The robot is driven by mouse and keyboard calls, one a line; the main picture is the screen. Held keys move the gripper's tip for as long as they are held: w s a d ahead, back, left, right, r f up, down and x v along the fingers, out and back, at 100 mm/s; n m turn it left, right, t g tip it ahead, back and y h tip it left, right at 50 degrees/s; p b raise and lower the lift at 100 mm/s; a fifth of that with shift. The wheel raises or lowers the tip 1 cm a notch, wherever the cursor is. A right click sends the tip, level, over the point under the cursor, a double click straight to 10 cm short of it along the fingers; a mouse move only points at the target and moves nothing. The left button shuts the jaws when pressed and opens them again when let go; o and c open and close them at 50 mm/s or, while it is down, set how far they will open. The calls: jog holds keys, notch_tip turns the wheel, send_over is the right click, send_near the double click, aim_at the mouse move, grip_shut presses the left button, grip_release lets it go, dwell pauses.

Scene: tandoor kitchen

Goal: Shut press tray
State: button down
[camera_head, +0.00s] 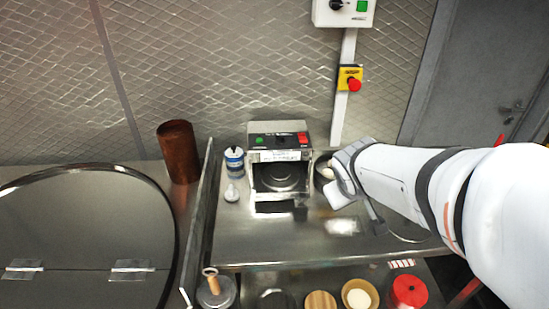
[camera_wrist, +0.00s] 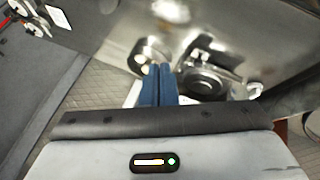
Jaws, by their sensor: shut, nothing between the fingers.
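The press (camera_head: 280,140) is a metal box with a green button and a red switch on its top panel, standing on the steel counter near the back wall. Its front is open, and the press tray (camera_head: 283,180) shows there with a dark round plate; how far it sticks out is hard to tell. In the wrist view the press (camera_wrist: 205,85) lies just right of my fingers. My gripper (camera_wrist: 160,70) is shut and empty, its blue fingers together. In the head view my arm comes from the right and its white end is right of the press; the fingertips are hidden there.
A round bowl (camera_wrist: 152,50) with pale balls stands beside the press, close to my fingers. A blue-and-white can (camera_head: 234,160) and a small white object (camera_head: 231,193) stand left of it. An upright metal panel (camera_head: 203,215) borders the left. The front counter is clear.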

jog(key=w+f+n+t+p, duration=0.1)
jog(key=w+f+n+t, duration=0.1)
jog(key=w+n, duration=0.35)
jog(key=w+a+f+n+y, duration=0.2)
jog(key=w+a+f, duration=0.1)
jog(key=f, duration=0.3)
jog(key=w+a+f+n+g+y+b, duration=0.1)
jog(key=w+a+f+n+y, duration=0.2)
jog(key=a+f, duration=0.2)
jog(key=w+a+f+n+g+y+b, duration=0.1)
jog(key=w+a+f+n+y, duration=0.1)
jog(key=a+f, duration=0.4)
jog(key=shift+w+f+n, duration=0.35)
jog(key=shift+w, duration=0.3)
jog(key=w, duration=0.1)
jog(key=w+p, duration=0.2)
jog(key=shift+w+d+r, duration=0.1)
jog(key=shift+w+r, duration=0.05)
jog(key=shift+r, duration=0.1)
jog(key=shift+w+f, duration=0.1)
jog(key=shift+w, duration=0.3)
